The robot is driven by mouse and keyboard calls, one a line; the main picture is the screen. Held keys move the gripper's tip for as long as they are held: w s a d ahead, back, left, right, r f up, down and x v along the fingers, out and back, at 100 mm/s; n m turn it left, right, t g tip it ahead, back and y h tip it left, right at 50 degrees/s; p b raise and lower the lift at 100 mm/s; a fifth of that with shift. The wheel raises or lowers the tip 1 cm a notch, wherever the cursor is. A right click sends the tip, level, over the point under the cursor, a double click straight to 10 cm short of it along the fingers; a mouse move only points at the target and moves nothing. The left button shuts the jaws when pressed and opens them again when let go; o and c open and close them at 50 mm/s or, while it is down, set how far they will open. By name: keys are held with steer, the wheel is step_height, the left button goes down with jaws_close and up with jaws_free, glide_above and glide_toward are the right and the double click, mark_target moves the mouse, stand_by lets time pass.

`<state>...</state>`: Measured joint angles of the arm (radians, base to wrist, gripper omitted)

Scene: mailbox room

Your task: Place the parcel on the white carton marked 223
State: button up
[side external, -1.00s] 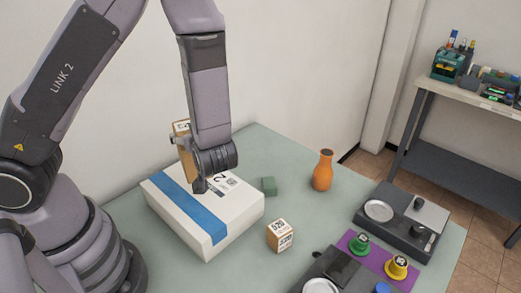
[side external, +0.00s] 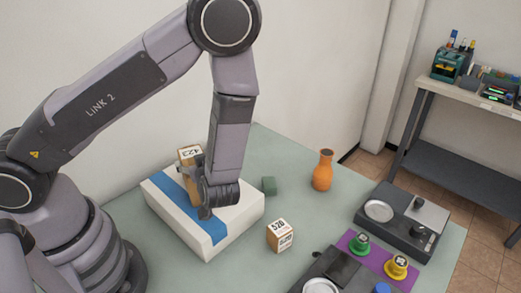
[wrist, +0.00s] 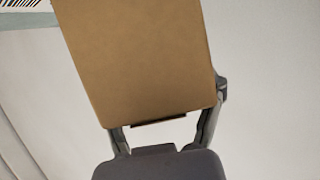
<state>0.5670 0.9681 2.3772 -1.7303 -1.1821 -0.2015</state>
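The parcel, a brown box (side external: 189,172) with a white label on top, is upright over the white carton in the side view. My gripper (side external: 203,183) is shut on it, with fingers at its sides. The parcel's brown face (wrist: 140,60) fills much of the wrist view, between the two fingers. The white carton (side external: 238,219) with a blue stripe lies flat on the table; my gripper covers its printed marking. I cannot tell whether the parcel's bottom touches the carton.
A small labelled box (side external: 279,236) stands to the right of the carton. Scales (side external: 405,218) and coloured stamps (side external: 397,266) occupy the right side. A wall rises behind the table.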

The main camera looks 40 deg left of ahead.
steer(key=o, duration=0.4)
steer(key=shift+r, duration=0.1)
